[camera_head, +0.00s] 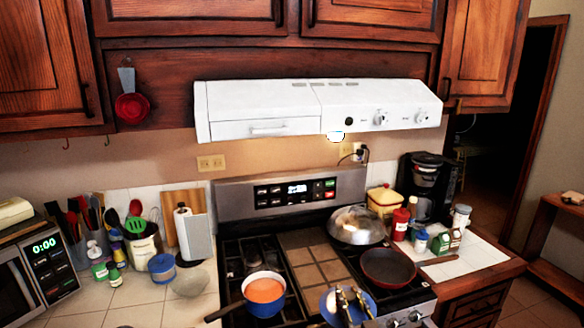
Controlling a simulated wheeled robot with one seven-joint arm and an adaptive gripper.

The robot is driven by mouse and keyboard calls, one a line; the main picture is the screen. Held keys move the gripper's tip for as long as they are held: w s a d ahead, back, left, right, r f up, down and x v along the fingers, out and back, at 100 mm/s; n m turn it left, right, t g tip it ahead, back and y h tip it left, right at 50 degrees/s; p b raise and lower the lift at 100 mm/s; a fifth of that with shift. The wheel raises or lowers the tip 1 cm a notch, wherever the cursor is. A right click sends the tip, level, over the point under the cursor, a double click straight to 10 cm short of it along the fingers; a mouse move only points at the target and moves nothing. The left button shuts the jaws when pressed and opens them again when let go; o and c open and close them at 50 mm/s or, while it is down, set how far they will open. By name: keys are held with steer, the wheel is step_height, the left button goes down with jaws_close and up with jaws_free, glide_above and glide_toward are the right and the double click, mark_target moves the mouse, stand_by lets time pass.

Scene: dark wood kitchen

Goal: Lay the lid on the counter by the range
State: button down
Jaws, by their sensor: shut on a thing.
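My gripper (351,301) shows at the bottom edge, right of centre. The range (228,278) is dark with a metal control panel behind. A blue pot (265,304) with orange contents stands uncovered on its left burners, left of my gripper. The tiled counter (135,313) lies left of the range, and a white-topped counter (480,258) lies right of it.
A red pan (388,266) and a shiny domed lid or pan (356,222) occupy the right burners. The pot's handle points left over the counter edge. A clear bowl (190,284), blue container (162,267) and green bottles stand farther back.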

steer(key=s+d+f+m+h, duration=0.1)
steer(key=s+f, duration=0.3)
steer(key=f, duration=0.8)
steer(key=s+d+f+h, duration=0.1)
steer(key=s+f, duration=0.3)
steer(key=f, duration=0.8)
steer(key=shift+d+f+m+h, duration=0.4)
steer(key=shift+d, duration=0.45)
